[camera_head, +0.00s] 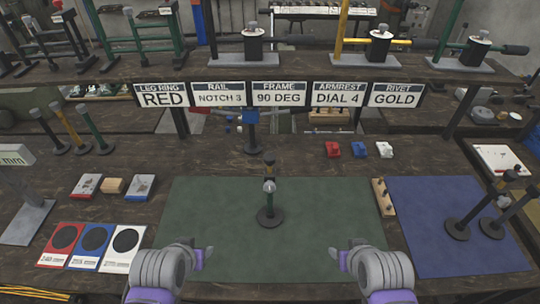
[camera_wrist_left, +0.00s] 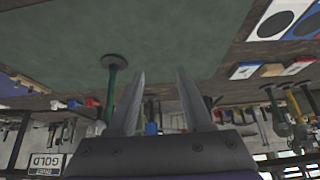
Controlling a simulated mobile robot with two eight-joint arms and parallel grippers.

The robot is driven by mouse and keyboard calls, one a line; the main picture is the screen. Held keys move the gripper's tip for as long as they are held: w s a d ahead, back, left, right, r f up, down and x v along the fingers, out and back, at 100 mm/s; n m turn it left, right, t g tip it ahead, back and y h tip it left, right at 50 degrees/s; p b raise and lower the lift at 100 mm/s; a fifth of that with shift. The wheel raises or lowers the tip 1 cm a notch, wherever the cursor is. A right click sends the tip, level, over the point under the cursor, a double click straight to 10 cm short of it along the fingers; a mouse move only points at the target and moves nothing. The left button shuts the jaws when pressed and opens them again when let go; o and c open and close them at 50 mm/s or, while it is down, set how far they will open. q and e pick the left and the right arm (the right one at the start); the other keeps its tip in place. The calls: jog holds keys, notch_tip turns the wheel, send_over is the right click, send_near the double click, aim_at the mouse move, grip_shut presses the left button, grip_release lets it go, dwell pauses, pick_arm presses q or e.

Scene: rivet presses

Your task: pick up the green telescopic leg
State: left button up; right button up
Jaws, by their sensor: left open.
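A telescopic leg (camera_head: 268,203) stands upright on its round black foot on the green mat. Its shaft is dark in the head view and clearly green in the left wrist view (camera_wrist_left: 111,90). Another green leg (camera_head: 92,126) stands at the back left beside a yellow leg (camera_head: 71,128) and a black leg (camera_head: 47,130). My left gripper (camera_head: 205,257) is open and empty, left of and nearer than the mat leg; its fingers show in the left wrist view (camera_wrist_left: 160,74), apart from the leg. My right gripper (camera_head: 338,260) is near the mat's front right; its jaw opening is unclear.
A blue mat (camera_head: 425,245) with two dark legs (camera_head: 470,215) lies right, beside a wooden peg block (camera_head: 383,198). Red, blue and white cards (camera_head: 93,246) lie front left. Sign boards (camera_head: 279,94) and a rack of frames stand behind. The green mat (camera_head: 215,215) is otherwise clear.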

pick_arm(q)
jog(key=shift+o, duration=0.2)
jog(key=shift+a, duration=0.35)
jog(key=shift+o, duration=0.8)
jog(key=shift+a, duration=0.1)
jog(key=w+d+f+m+g+y, duration=0.1)
jog(key=w+f+m+y, duration=0.2)
jog(key=w+m, duration=0.45)
jog(key=m+t+y, duration=0.6)
jog(key=m+t, duration=0.4)
jog(key=m, duration=1.3)
send_near(270, 197)
jog(key=d+x, duration=0.1)
jog(key=x, duration=1.3)
jog(key=shift+w+a+b, duration=0.2)
jog(key=shift+a+b, duration=0.1)
jog(key=shift+a, duration=0.05)
jog(key=shift+n, duration=0.25)
grip_shut()
jog(key=shift+r, duration=0.1)
